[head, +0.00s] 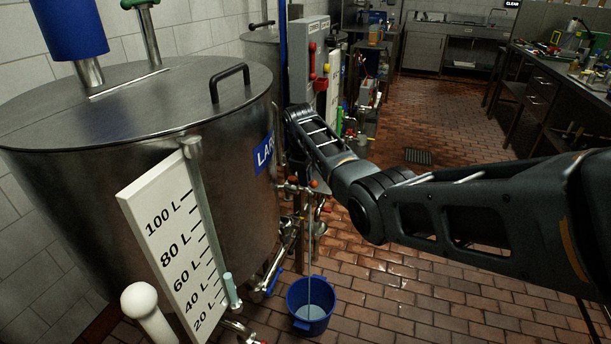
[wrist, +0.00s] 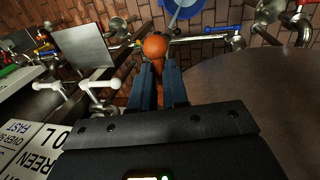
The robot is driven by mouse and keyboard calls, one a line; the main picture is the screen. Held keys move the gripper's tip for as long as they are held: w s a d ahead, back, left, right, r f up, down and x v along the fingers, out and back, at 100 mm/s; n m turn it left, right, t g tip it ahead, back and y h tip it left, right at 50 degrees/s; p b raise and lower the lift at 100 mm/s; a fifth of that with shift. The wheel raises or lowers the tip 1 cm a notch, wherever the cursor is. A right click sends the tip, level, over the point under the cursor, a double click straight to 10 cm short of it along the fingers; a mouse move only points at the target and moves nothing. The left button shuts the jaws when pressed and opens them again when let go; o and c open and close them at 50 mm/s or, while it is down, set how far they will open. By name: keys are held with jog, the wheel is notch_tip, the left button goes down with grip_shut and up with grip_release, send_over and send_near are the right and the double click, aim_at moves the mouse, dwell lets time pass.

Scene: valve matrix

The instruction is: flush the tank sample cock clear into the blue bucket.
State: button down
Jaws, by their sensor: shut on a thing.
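The steel tank (head: 140,110) with a level scale (head: 165,240) stands at the left. My gripper (wrist: 158,72) is shut on the orange-knobbed handle (wrist: 155,46) of the sample cock; the ball shows just beyond the fingertips. In the head view the orange knob (head: 314,183) shows low beside the tank, and my arm hides most of the fingers. A thin pale stream (head: 309,250) falls from the cock into the blue bucket (head: 291,298) on the floor. Pale liquid lies in the bucket. The bucket also shows in the wrist view (wrist: 183,10). I cannot tell how clear the stream is.
Pipes and valves (head: 283,250) crowd the tank's foot. A grey control box (head: 308,60) and more equipment stand behind. The wet brick floor (head: 430,290) is open to the right, with a drain grate (head: 418,156). A workbench (head: 560,95) stands at the right.

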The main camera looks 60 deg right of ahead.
dwell(0.5)
jog(key=c, duration=1.1)
grip_release()
jog(key=shift+s+a+r, duration=0.1)
jog(key=shift+a+r, duration=0.15)
jog(key=shift+r, duration=1)
jog(key=shift+s+a+r, duration=0.1)
jog(key=shift+a+r, duration=0.2)
jog(key=shift+r, duration=1)
jog(key=shift+a+r, duration=0.25)
jog(key=shift+r, duration=1)
